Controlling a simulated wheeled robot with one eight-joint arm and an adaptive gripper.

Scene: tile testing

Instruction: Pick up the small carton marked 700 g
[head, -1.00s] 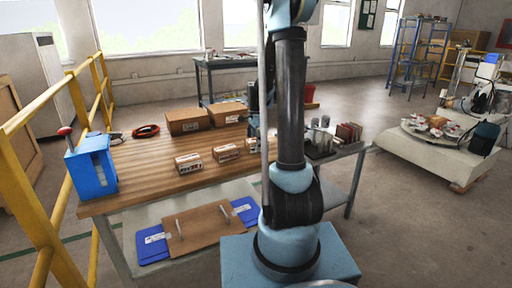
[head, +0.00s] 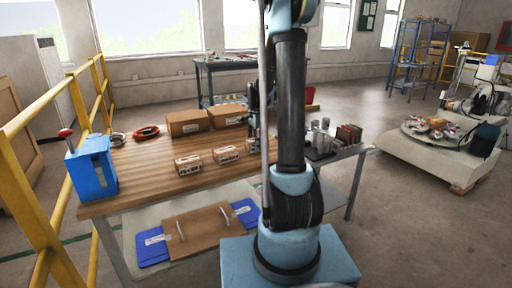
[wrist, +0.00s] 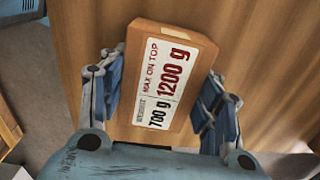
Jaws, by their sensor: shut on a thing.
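The small carton marked 700 g (wrist: 150,75) fills the middle of the wrist view. It is brown with a white label that also reads "MAX ON TOP" and 1200 g. My gripper (wrist: 166,66) is shut on it, with one finger along each long side. In the head view my gripper (head: 254,136) is at the rightmost small carton (head: 252,146) on the wooden tabletop, which my arm partly hides. Whether the carton touches the table cannot be told.
Two other small cartons (head: 188,164) (head: 226,154) stand to the left on the workbench (head: 140,182). Two larger boxes (head: 187,122) (head: 228,114) stand behind. Metal cylinders (head: 320,136) and dark blocks (head: 349,133) are at the right. A blue box (head: 92,170) stands at the left end.

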